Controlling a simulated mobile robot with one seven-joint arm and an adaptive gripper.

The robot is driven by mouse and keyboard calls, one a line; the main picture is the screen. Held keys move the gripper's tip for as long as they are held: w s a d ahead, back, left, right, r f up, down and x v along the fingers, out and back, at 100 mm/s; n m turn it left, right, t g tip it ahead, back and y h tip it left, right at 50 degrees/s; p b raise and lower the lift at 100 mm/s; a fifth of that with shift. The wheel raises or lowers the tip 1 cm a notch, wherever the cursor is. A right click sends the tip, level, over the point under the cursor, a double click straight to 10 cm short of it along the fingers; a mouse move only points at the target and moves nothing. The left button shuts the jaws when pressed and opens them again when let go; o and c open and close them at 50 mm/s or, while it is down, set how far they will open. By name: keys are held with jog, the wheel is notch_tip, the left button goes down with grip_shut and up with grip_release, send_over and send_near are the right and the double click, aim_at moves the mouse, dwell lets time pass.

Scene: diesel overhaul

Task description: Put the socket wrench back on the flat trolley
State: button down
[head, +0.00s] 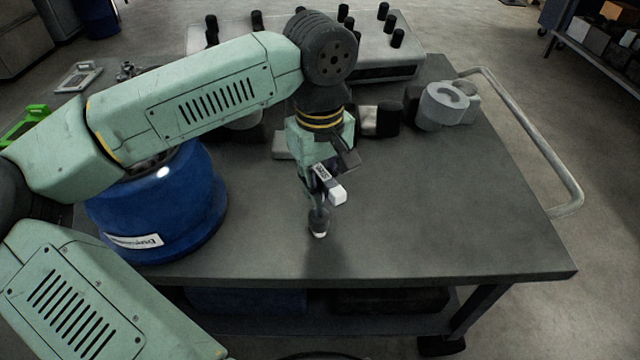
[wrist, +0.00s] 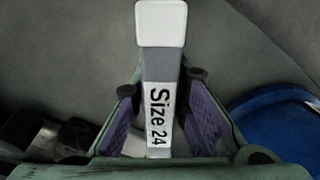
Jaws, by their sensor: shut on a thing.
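The socket wrench (head: 337,195) is in my gripper (head: 328,180), over the front middle of the flat trolley (head: 440,220). In the wrist view the wrench (wrist: 160,75) has a grey handle with a white end and a "Size 24" label. It lies between the two purple finger pads of my gripper (wrist: 160,125), which is shut on it. Its other end is mostly hidden by the gripper. In the head view a dark rounded part with a white tip hangs lowest, close over the top; I cannot tell whether it touches.
A blue drum (head: 165,205) stands at the trolley's left. Grey cylindrical parts (head: 445,105) and dark parts (head: 388,118) lie behind the gripper. A grey block with black pegs (head: 390,55) is at the back. The trolley's right front is clear, beside a tube handle (head: 535,140).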

aim_at(320, 169)
jog(key=shift+f, duration=0.15)
jog(key=shift+f+b, duration=1.15)
jog(key=shift+b, duration=0.05)
jog(key=c, duration=1.5)
grip_release()
jog(key=shift+r, duration=0.1)
jog(key=shift+o, duration=0.5)
jog(key=o, duration=0.5)
jog(key=shift+r+p, duration=2.95)
jog(key=shift+r, duration=1.55)
